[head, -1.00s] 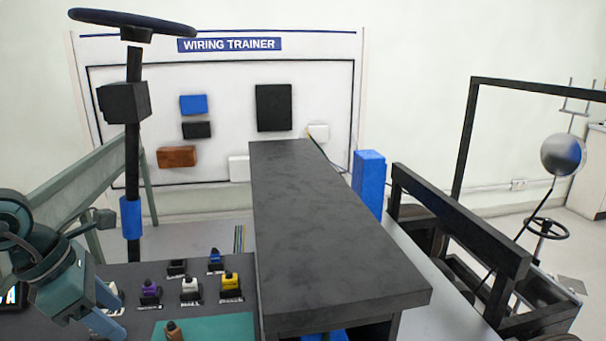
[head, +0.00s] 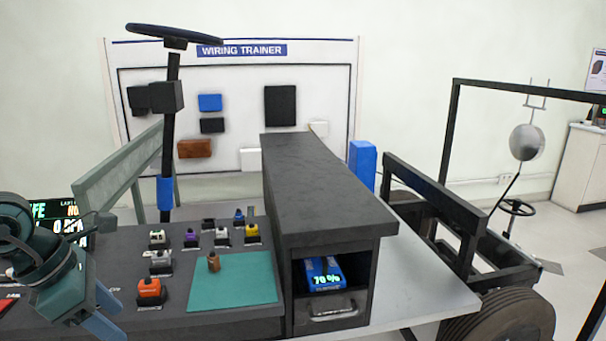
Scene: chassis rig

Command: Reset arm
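My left arm shows at the lower left of the head view, dark green with blue-grey fingers. Its gripper (head: 116,318) points down and to the right, over the left part of the dark control panel (head: 215,322). The two fingers look spread apart, and I see nothing between them. My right arm and gripper are not in view.
Several coloured connectors, including an orange one (head: 150,289), stand on the panel. A brown peg (head: 214,263) stands on a green mat (head: 235,285). A black cabinet (head: 320,185) holds a blue battery showing 70% (head: 322,270). A steering wheel (head: 174,33) rises behind.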

